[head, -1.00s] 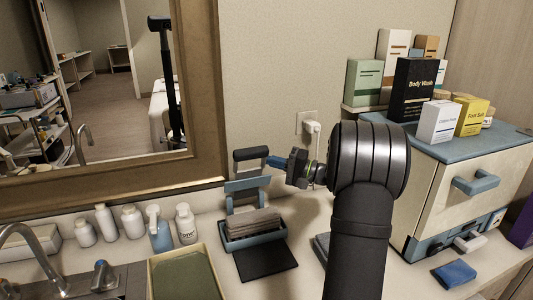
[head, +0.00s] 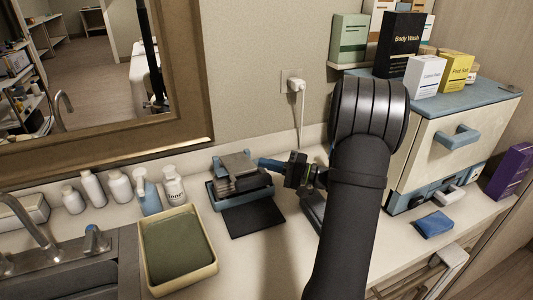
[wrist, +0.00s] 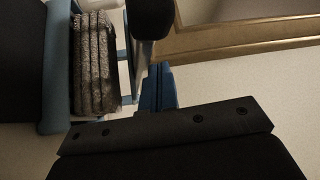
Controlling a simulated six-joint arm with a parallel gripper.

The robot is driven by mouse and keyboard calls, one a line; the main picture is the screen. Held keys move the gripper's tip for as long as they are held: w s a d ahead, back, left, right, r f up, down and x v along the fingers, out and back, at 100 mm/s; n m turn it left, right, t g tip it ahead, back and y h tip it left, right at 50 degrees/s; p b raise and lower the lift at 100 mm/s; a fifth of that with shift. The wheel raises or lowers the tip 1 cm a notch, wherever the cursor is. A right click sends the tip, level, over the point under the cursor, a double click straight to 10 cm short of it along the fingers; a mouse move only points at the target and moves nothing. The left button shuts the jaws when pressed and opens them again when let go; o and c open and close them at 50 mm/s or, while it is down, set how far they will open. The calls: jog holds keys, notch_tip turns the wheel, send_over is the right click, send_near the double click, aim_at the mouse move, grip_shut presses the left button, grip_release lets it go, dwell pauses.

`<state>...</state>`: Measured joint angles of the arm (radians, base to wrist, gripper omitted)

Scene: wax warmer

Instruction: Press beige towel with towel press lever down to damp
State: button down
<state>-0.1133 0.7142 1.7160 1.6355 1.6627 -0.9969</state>
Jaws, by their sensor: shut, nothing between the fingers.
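The towel press (head: 262,196) stands on the counter, a blue tray with a black mat in front. The folded beige towel (wrist: 95,62) lies stacked in its tray, looking grey-brown in the wrist view. The lever is swung low over the towel; its dark handle (wrist: 152,18) shows at the top of the wrist view. Whether the plate touches the towel is unclear. My gripper (head: 268,163) is shut and empty, its blue fingertips (wrist: 157,88) close to the right side of the press. I cannot tell whether they touch the lever.
Several bottles (head: 119,186) and a green-lined tray (head: 178,246) stand left of the press. A towel cabinet (head: 445,140) with boxes on top stands to the right. The mirror frame (head: 110,157) and wall are behind; a blue cloth (head: 433,224) lies at front right.

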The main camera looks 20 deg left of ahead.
aim_at(254, 179)
jog(key=shift+s+d+f, duration=0.15)
jog(key=shift+d+f, duration=0.05)
jog(key=shift+f, duration=0.65)
jog(key=shift+d, duration=0.1)
